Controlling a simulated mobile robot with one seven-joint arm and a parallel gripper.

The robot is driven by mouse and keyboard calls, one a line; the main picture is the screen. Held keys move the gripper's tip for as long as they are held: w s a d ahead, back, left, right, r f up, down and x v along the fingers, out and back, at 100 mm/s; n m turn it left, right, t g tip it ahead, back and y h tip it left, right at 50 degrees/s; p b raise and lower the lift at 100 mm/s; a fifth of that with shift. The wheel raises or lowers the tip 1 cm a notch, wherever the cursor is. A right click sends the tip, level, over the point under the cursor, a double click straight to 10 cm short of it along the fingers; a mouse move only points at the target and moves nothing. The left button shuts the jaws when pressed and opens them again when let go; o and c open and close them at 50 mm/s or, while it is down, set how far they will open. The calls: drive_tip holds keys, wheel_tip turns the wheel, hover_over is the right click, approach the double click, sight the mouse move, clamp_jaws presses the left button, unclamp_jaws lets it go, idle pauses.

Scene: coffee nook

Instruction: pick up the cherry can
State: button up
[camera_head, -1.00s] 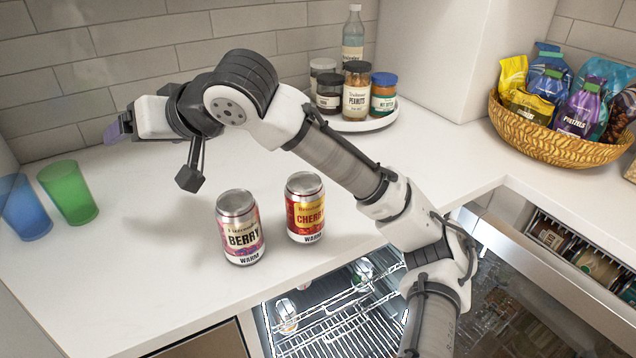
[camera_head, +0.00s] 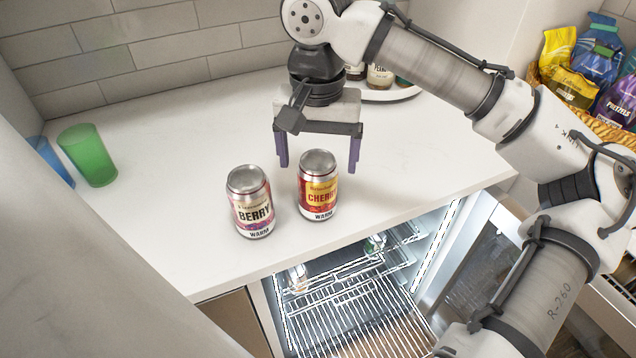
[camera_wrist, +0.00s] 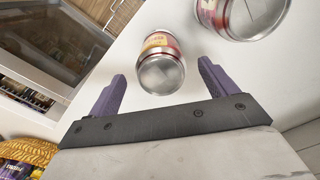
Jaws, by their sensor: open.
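The cherry can (camera_head: 318,192), red and yellow with a silver top and a "WARM" band, stands upright on the white counter. The berry can (camera_head: 252,207), pink and dark, stands just left of it. My gripper (camera_head: 319,163) points down with its purple fingers spread, behind and above the cherry can in the head view. In the wrist view the cherry can (camera_wrist: 161,68) lies ahead of the gap between the open fingers (camera_wrist: 162,84), with nothing held. The berry can (camera_wrist: 240,18) is at the upper right there, cut off by the frame edge.
A green cup (camera_head: 87,155) and a blue cup (camera_head: 50,160) stand at the counter's left. Jars on a white tray (camera_head: 392,95) are partly hidden behind my arm. A snack basket (camera_head: 612,132) is at right. Below the counter's front edge is an open lit fridge with a wire rack (camera_head: 350,318).

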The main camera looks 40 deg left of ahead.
drive_tip(key=shift+w+a+f+p, duration=0.1)
drive_tip(key=shift+f+p, duration=0.4)
drive_tip(key=shift+f, duration=2.55)
drive_tip(key=c, duration=1.4)
